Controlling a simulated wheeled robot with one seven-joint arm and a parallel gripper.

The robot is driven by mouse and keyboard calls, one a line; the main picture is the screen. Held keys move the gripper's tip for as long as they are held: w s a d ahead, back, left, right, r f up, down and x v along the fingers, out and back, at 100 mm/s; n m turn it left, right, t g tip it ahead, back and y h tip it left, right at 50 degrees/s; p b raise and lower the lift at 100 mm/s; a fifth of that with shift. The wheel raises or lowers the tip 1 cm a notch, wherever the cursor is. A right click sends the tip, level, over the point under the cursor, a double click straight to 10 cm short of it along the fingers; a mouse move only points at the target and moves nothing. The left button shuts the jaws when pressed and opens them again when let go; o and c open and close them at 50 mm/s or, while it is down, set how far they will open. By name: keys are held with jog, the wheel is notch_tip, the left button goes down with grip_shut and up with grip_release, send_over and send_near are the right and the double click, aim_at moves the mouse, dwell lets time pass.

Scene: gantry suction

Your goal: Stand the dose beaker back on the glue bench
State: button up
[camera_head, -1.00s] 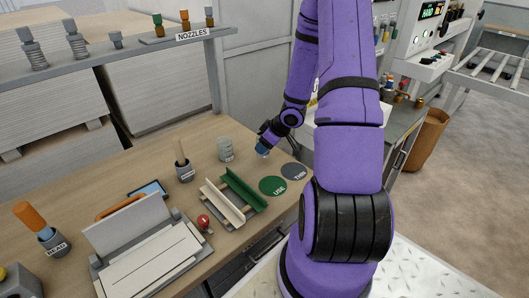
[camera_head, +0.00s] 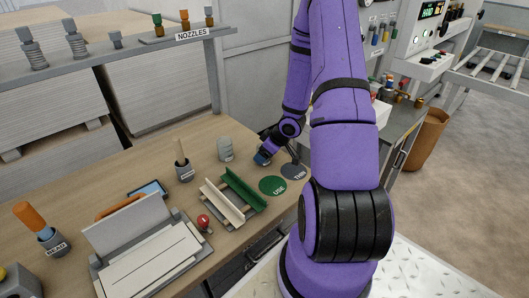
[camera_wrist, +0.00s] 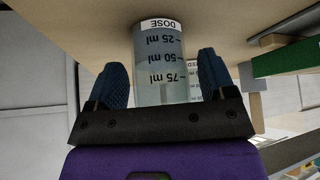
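The dose beaker (camera_wrist: 160,55) is a clear cylinder with ml marks and a DOSE label. In the wrist view it sits between my fingers, its label end at the glue bench's surface (camera_wrist: 80,12); I cannot tell whether it touches. The picture there is inverted, and the beaker looks upright. My gripper (camera_wrist: 163,82) looks open around it, with a gap at the right finger. In the head view my gripper (camera_head: 262,159) is low over the glue bench (camera_head: 135,160), and I cannot make out the dose beaker there.
Another clear beaker (camera_head: 225,149) stands left of my gripper. Green USE (camera_head: 272,185) and grey THIN (camera_head: 294,172) discs lie in front and to the right. A green angled holder (camera_head: 244,190) and a brush pot (camera_head: 184,170) are nearby. The nozzle shelf (camera_head: 150,45) is behind.

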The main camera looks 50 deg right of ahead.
jog(key=shift+r, duration=0.15)
jog(key=v, duration=1.2)
jog(key=w+a+r+m+h, duration=0.1)
jog(key=a+r+h, duration=0.25)
jog(key=r, duration=0.65)
jog(key=w+a+r+m+h, duration=0.1)
jog(key=a+r+h, duration=0.25)
jog(key=r, duration=0.65)
jog(key=s+a+r+y, duration=0.1)
jog(key=s+a+r, duration=0.2)
jog(key=s+a, duration=0.2)
jog(key=s+a+r+m+y, duration=0.1)
jog(key=s+a+r+y, duration=0.1)
jog(key=s+a+r, duration=0.2)
jog(key=s+a+r+g+y, duration=0.1)
jog(key=s+a+r, duration=0.2)
jog(key=s+a, duration=0.4)
jog(key=a, duration=0.3)
jog(key=shift+s+a+r+m+y, duration=0.15)
jog(key=shift+s+a+m+y, duration=0.15)
jog(key=shift+s+m+y, duration=0.1)
jog(key=shift+w, duration=0.1)
